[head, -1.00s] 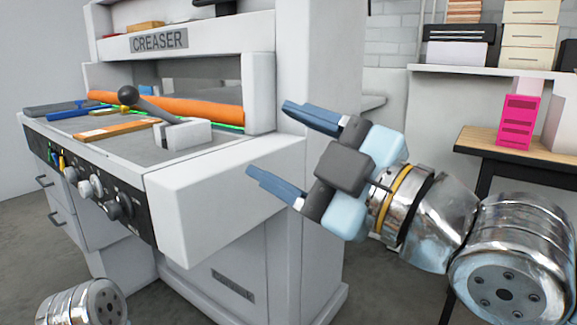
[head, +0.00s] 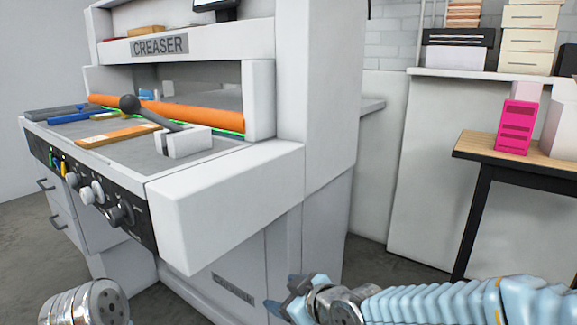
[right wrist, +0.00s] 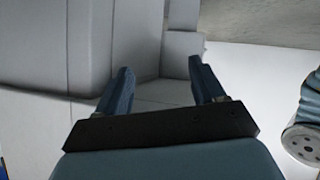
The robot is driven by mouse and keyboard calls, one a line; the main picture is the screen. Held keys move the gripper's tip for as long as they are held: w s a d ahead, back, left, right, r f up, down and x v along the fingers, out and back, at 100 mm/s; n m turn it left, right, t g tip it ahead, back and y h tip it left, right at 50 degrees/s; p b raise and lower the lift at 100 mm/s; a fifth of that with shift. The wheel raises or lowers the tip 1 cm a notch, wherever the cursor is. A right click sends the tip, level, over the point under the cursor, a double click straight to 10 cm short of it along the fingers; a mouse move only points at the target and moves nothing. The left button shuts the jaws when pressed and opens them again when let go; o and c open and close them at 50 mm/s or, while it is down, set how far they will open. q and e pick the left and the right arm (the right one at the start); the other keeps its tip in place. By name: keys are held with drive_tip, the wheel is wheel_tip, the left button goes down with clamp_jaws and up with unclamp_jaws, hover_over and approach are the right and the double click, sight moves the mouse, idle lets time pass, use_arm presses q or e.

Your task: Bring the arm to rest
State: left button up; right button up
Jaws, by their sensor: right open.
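My right gripper (head: 281,296) is low at the bottom of the head view, in front of the lower body of the white creaser (head: 225,205). It is small and partly hidden by its own wrist there. In the right wrist view its two blue fingers (right wrist: 160,82) stand apart with nothing between them. Pale surfaces show beyond them. My right arm (head: 440,302) stretches in from the lower right corner. A metal link of my left arm (head: 85,303) shows at the bottom left; the left gripper is out of view.
The creaser's bed holds a lever (head: 150,112), an orange roller (head: 185,111) and several hand tools. A wooden-topped table (head: 475,146) with a pink holder (head: 516,126) stands at the right. Floor shows between the creaser and this table.

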drive_tip(key=s+d+f+m+g+h, duration=0.1)
drive_tip(key=d+f+m+g+h, duration=0.25)
drive_tip(key=f, duration=1.15)
drive_tip(key=s+d+f+m+g+p, duration=0.1)
drive_tip(key=s+d+f+m, duration=0.3)
drive_tip(key=s+f, duration=0.5)
drive_tip(key=s+d+f+m+g+p, duration=0.1)
drive_tip(key=s+d+f+m+g, duration=0.3)
drive_tip(key=s+f, duration=0.5)
wheel_tip(320, 180, down, 4)
drive_tip(key=shift+s+d+r+m, duration=0.1)
drive_tip(key=shift+s+d+m, duration=0.2)
drive_tip(key=shift+m, duration=0.35)
